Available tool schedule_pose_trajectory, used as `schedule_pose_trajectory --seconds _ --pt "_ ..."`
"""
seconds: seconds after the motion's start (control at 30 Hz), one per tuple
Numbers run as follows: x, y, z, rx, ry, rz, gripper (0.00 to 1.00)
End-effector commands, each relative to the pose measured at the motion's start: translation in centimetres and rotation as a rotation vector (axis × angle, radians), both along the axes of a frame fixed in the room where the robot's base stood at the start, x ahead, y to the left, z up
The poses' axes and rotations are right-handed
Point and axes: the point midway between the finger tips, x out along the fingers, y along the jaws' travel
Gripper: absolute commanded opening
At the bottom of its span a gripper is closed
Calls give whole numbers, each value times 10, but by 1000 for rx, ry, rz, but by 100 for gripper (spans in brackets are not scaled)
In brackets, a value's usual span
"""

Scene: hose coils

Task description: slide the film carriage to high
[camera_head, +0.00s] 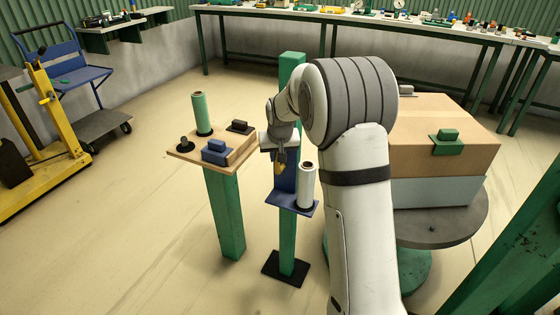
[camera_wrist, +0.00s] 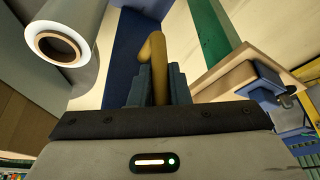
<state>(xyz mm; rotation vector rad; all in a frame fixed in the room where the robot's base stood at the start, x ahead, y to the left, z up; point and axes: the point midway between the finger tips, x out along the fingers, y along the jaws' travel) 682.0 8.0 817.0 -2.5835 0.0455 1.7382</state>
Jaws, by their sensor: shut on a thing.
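The film carriage (camera_head: 292,204) is a dark blue bracket with a shelf on a green upright post (camera_head: 290,235). A white film roll (camera_head: 306,188) stands on its shelf. The carriage sits partway up the post, and its upper part is hidden by my arm. My gripper (camera_head: 279,160) is at the carriage's front, left of the film roll. In the wrist view its fingers (camera_wrist: 155,86) are shut on a yellow handle (camera_wrist: 155,55), in front of the blue back plate (camera_wrist: 130,45). The film roll (camera_wrist: 65,40) is also at the upper left there.
A wooden board (camera_head: 182,155) on a green pedestal (camera_head: 227,215) stands close left, with a green roll (camera_head: 202,112), a blue block (camera_head: 216,154) and black parts. A large cardboard box (camera_head: 440,120) is on a round table at right.

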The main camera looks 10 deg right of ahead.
Motion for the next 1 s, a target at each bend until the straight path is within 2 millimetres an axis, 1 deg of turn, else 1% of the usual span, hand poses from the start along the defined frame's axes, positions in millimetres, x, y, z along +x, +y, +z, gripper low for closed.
schedule_pose_trajectory --seconds 0.03,0.2,0.3,0.43,0.77,0.8,1.0 --pt "3 0 19 0 -16 0 0" --pt "4 0 46 0 -18 0 0" --pt "4 0 57 1 -18 -1 0" --pt "4 0 63 1 -17 -1 0" --pt "4 0 65 1 -20 -1 0" --pt "4 0 65 1 -20 -1 18" --pt "3 -1 62 1 -13 -1 34"
